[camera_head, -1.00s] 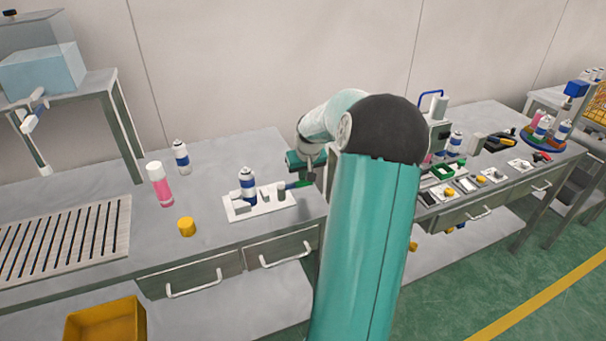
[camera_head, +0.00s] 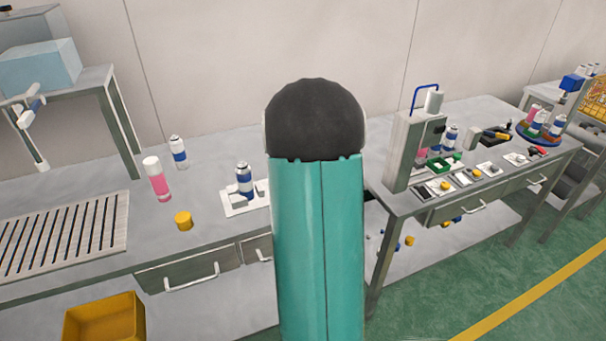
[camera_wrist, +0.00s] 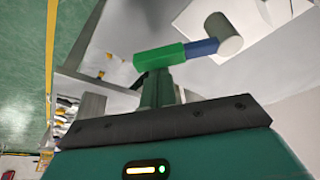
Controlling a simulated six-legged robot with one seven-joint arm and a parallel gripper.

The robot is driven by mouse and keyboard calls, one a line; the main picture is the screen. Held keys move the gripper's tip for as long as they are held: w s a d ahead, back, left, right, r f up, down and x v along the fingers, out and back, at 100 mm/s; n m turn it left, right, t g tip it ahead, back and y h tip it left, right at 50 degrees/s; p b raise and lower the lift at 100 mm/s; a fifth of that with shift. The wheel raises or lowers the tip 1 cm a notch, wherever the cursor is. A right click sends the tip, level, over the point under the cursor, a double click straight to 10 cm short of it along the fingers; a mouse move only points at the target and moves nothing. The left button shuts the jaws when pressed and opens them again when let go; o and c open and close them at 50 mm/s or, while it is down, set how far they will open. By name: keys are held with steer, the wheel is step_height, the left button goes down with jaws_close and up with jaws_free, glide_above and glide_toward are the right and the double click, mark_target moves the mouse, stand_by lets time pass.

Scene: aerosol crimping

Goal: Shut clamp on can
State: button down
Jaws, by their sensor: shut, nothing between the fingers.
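A can with a blue band (camera_head: 244,190) stands upright on the clamp's white base plate (camera_head: 233,210), on the left bench. The clamp's grey part (camera_head: 262,187) shows beside it, and my arm hides the rest in the head view. In the wrist view, the clamp's handle has a green end (camera_wrist: 158,56) and a blue section (camera_wrist: 202,48) leading to a grey cylinder (camera_wrist: 223,35). My gripper (camera_wrist: 160,82) is shut and empty, its fingertips at the green end. I cannot tell whether they touch it. The gripper is hidden in the head view.
A second blue-banded can (camera_head: 178,153), a pink can (camera_head: 157,179) and a yellow cap (camera_head: 183,221) stand left of the clamp. A slotted rack (camera_head: 65,235) lies further left. The right bench holds a crimping machine (camera_head: 405,150) and several small parts.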

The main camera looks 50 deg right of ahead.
steer(key=a+m, duration=0.1)
steer(key=m, duration=0.1)
steer(key=a+m+g, duration=0.1)
steer(key=s+a+m, duration=0.1)
steer(key=m, duration=0.1)
steer(key=shift+a+m+g, duration=0.3)
steer(key=shift+a+g, duration=0.05)
steer(key=shift+g, duration=0.05)
steer(key=a+m+g, duration=0.1)
steer(key=a+m, duration=0.1)
steer(key=m, duration=0.1)
steer(key=shift+a+m, duration=0.2)
steer(key=shift+m, duration=0.2)
steer(key=shift+w+a, duration=0.1)
steer(key=shift+a, duration=0.3)
steer(key=shift+w+a, duration=0.15)
steer(key=s+d, duration=0.1)
steer(key=d, duration=0.1)
steer(key=s+d, duration=0.1)
steer(key=shift+s+d, duration=0.15)
steer(key=shift+d, duration=0.2)
steer(key=v, duration=1)
steer(key=shift+w, duration=0.25)
steer(key=shift+d, duration=0.1)
